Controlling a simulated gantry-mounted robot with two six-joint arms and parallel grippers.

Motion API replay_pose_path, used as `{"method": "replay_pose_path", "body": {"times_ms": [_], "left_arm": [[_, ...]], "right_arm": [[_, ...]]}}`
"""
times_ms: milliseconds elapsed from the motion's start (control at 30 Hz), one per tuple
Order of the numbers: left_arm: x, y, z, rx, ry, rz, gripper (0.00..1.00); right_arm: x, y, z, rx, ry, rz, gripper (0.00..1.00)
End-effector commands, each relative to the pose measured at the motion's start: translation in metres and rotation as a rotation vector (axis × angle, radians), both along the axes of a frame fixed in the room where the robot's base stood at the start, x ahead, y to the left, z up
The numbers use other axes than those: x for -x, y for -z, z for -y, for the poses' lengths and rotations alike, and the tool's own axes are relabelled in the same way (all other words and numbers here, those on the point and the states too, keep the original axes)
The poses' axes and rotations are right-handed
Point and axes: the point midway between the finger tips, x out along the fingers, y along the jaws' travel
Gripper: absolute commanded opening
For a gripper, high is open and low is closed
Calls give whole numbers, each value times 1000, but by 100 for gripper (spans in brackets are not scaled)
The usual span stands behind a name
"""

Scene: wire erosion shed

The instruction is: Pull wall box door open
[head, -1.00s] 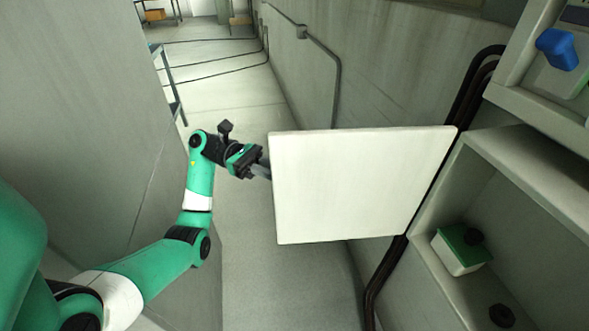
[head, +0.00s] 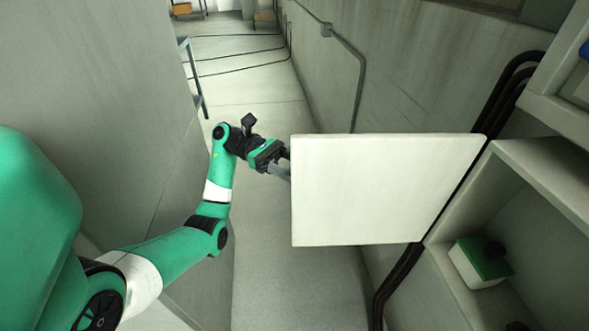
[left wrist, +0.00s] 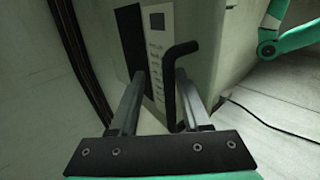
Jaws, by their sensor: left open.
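The wall box door (head: 385,190) is a white square panel standing well open. Its right edge is at the wall box (head: 445,250) and its left edge is free over the aisle. My left gripper (head: 287,165) is at this free edge, its tips partly hidden behind the door. In the left wrist view, the door's other face (left wrist: 205,30) carries a black bent handle (left wrist: 181,51). My left gripper (left wrist: 160,76) is open there, with the lower part of the handle between its fingers; contact cannot be told. My right gripper is not in view.
A green-topped white box (head: 478,268) stands inside the wall box. Dark cables (head: 395,275) run down the wall beside it. A grey wall (head: 110,100) stands close on the left. The aisle floor (head: 245,110) is mostly clear, with thin cables farther off.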

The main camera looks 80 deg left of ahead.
Motion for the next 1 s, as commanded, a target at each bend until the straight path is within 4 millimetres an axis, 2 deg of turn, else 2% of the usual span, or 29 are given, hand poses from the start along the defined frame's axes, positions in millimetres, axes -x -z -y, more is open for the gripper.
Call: {"method": "replay_pose_path", "body": {"times_ms": [167, 433, 733, 1000], "left_arm": [[0, -38, 1, -3, 1, 4, 47], [32, -100, 42, -9, 0, 11, 47], [74, -124, 96, -5, -1, 4, 47], [86, -128, 111, 0, 0, 1, 47]], "right_arm": [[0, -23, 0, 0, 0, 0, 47], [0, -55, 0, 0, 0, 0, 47], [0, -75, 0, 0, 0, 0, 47], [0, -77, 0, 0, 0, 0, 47]]}}
